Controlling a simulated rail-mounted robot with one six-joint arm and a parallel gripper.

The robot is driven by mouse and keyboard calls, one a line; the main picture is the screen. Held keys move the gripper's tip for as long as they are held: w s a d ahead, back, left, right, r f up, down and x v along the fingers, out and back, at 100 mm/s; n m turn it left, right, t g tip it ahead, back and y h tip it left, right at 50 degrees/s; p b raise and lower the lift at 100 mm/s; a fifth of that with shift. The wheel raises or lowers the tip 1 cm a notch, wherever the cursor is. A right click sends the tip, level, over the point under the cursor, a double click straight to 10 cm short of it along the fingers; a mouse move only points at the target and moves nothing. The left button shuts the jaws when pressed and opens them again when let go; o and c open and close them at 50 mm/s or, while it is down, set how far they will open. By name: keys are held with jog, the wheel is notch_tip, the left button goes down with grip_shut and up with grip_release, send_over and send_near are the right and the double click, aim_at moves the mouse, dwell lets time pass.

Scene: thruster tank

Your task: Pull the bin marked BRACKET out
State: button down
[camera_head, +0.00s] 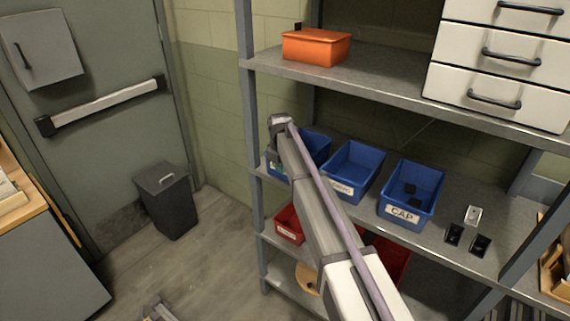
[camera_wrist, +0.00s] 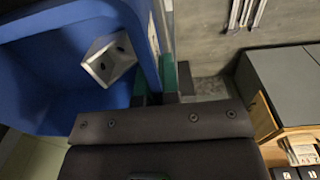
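Three blue bins stand in a row on the middle shelf in the head view. The leftmost bin (camera_head: 317,145) is partly hidden behind my arm, and its label cannot be read. In the wrist view the blue bin (camera_wrist: 45,55) close to my gripper holds a grey metal bracket-like part (camera_wrist: 105,60). My gripper (camera_wrist: 163,85) is at this bin's label-side wall, with green-padded fingers close against it. Whether the fingers are closed on the wall is unclear. The middle bin (camera_head: 357,165) has a partly covered label. The right bin (camera_head: 410,190) reads CAP and holds dark parts.
An orange box (camera_head: 315,46) and white drawers (camera_head: 498,55) are on the shelf above. Small loose parts (camera_head: 472,215) lie right of the CAP bin. Red bins (camera_head: 289,224) sit below.

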jog(key=s+a, duration=0.2)
jog(key=s, duration=0.1)
jog(key=shift+a, duration=0.35)
jog(key=c, duration=1.3)
grip_release()
jog(key=shift+o, duration=0.2)
jog(key=shift+r, duration=0.1)
notch_tip(320, 180, up, 11)
jog(key=p, duration=1)
jog(key=shift+s+a+f+p, duration=0.15)
jog(key=shift+f+p, duration=0.05)
jog(key=shift+p, duration=0.2)
